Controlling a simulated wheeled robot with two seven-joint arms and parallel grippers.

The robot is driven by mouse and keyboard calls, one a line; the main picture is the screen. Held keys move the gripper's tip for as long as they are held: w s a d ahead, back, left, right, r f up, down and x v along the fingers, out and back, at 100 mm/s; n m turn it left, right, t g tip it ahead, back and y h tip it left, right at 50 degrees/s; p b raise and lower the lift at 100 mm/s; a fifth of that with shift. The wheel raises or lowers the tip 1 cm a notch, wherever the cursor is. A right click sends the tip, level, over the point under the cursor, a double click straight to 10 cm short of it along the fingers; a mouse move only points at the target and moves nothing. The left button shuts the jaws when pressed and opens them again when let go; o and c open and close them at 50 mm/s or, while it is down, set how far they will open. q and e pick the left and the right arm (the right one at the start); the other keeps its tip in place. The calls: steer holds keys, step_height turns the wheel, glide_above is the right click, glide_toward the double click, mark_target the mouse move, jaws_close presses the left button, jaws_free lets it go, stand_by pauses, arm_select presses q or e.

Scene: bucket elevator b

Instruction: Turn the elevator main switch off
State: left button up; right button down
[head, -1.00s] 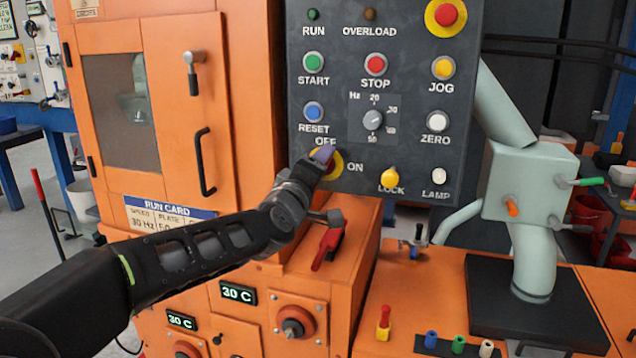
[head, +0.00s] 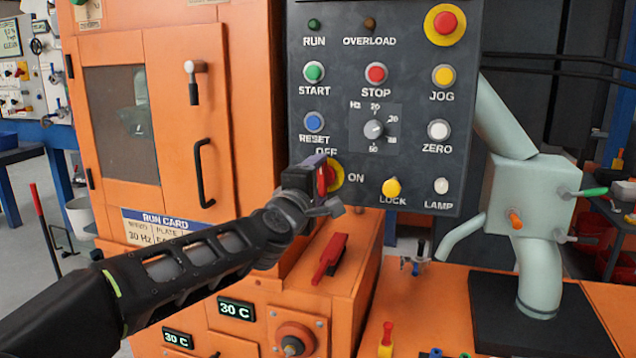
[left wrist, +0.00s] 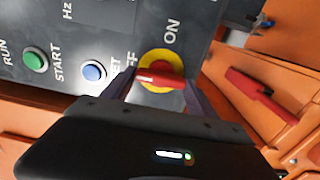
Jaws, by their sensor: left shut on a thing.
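The main switch (head: 331,182) is a red handle on a yellow disc, low on the left of the dark control panel (head: 410,105). OFF is printed above it and ON to its right. In the left wrist view the red handle (left wrist: 160,77) lies between my two fingers, its long side lined up toward the OFF side; ON reads above it in that turned picture. My left gripper (head: 322,174) is shut on this handle and covers part of the disc in the head view. My right gripper is not in view.
RESET (head: 315,122), START and STOP buttons sit above the switch, and the yellow LOCK knob (head: 392,188) to its right. A red lever (head: 330,258) is on the orange housing below my gripper. A pale green pipe unit (head: 535,200) stands at the right.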

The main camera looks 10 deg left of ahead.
arm_select(q)
steer(key=o, duration=1.4)
steer(key=shift+c, duration=0.2)
steer(key=s, duration=0.7)
steer(key=shift+s+a+p, duration=0.25)
steer(key=shift+s+p, duration=0.05)
steer(key=shift+s, duration=0.1)
